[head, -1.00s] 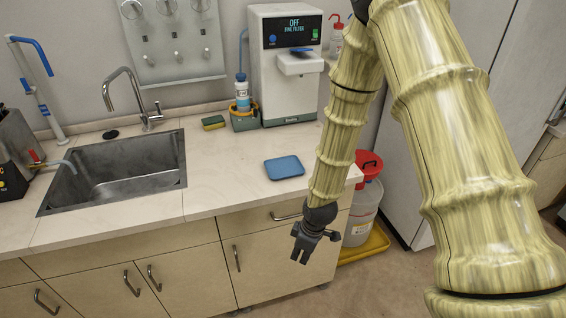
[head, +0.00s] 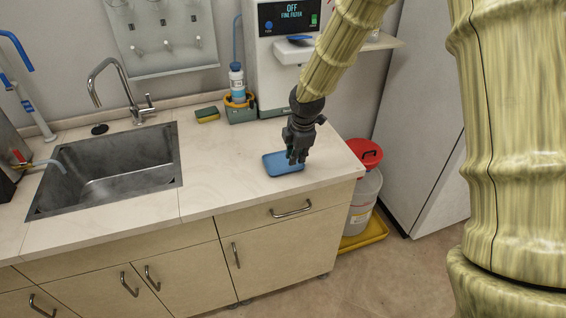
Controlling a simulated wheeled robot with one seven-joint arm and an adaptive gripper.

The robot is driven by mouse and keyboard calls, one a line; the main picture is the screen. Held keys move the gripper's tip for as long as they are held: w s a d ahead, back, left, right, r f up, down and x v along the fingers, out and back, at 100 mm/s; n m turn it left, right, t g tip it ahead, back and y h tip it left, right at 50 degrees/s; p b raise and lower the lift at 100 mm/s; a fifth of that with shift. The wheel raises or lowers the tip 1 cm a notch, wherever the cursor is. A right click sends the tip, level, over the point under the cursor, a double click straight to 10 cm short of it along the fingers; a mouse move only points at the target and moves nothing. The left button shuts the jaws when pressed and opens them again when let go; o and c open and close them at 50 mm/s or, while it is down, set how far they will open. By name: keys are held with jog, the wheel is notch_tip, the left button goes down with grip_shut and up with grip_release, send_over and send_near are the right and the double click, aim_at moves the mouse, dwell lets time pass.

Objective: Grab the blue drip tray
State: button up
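The blue drip tray (head: 275,166) is a shallow, rounded rectangle lying flat on the pale countertop near its front right part. My gripper (head: 296,160) is dark grey and points down over the right side of the tray. Its fingertips overlap the tray's right part in the picture and hide some of it. I cannot tell whether they touch the tray or hang above it. The fingers look close together, and their gap is not clear from this angle.
A white dispenser (head: 276,80) stands behind, partly hidden by my arm. A bottle in a holder (head: 238,90), a sponge (head: 207,114) and a steel sink (head: 105,172) are to the left. A red-lidded container (head: 363,190) stands on the floor at right. Counter around the tray is clear.

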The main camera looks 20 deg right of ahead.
aim_at(289, 173)
jog(key=shift+x, duration=1.15)
jog(key=shift+w+a+f+p, duration=0.15)
jog(key=shift+a+f+p, duration=0.05)
jog(key=shift+f+p, duration=0.3)
jog(key=shift+w+a+f+p, duration=0.15)
jog(key=shift+f+p, duration=0.2)
jog(key=shift+f, duration=0.2)
jog(key=shift+p+x, duration=0.4)
jog(key=shift+x, duration=1.15)
jog(key=shift+a, duration=0.15)
jog(key=shift+c, duration=0.4)
grip_shut()
jog(key=shift+w+r, duration=0.1)
jog(key=shift+r, duration=0.05)
